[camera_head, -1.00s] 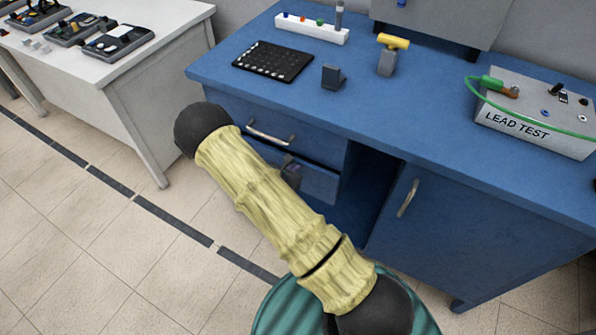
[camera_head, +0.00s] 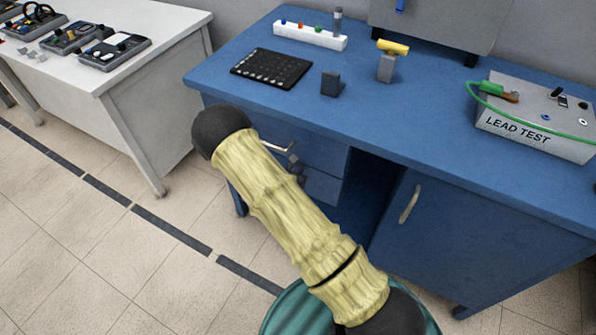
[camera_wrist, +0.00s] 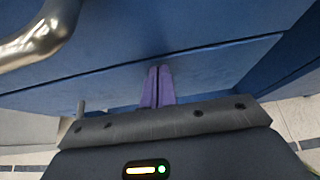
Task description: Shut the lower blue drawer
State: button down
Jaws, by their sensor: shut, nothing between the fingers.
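The lower blue drawer (camera_head: 322,187) is under the upper drawer (camera_head: 325,152) in the blue bench, partly hidden by my arm. Its front looks about level with the upper drawer's; I cannot tell whether a small gap remains. In the wrist view the lower drawer front (camera_wrist: 215,72) lies below a slanting seam. My gripper (camera_wrist: 160,70) has its purple fingers shut together with nothing between them. The fingertips are at the lower drawer front, just under the seam, and seem to touch it.
The upper drawer's metal handle (camera_wrist: 40,38) is close by at the upper left of the wrist view. An open bay and a cupboard door with a handle (camera_head: 409,204) are to the right. The bench top holds a keypad (camera_head: 271,68) and a lead test box (camera_head: 535,118). A white table (camera_head: 150,85) stands left.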

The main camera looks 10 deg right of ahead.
jog(key=shift+w+d+r, duration=0.15)
jog(key=shift+w+r, duration=0.1)
jog(key=shift+w, duration=0.05)
jog(key=s+f+v, duration=0.1)
jog(key=f+v, duration=0.1)
jog(key=v, duration=1.1)
jog(key=shift+s+a, duration=0.3)
jog(key=shift+a, duration=0.3)
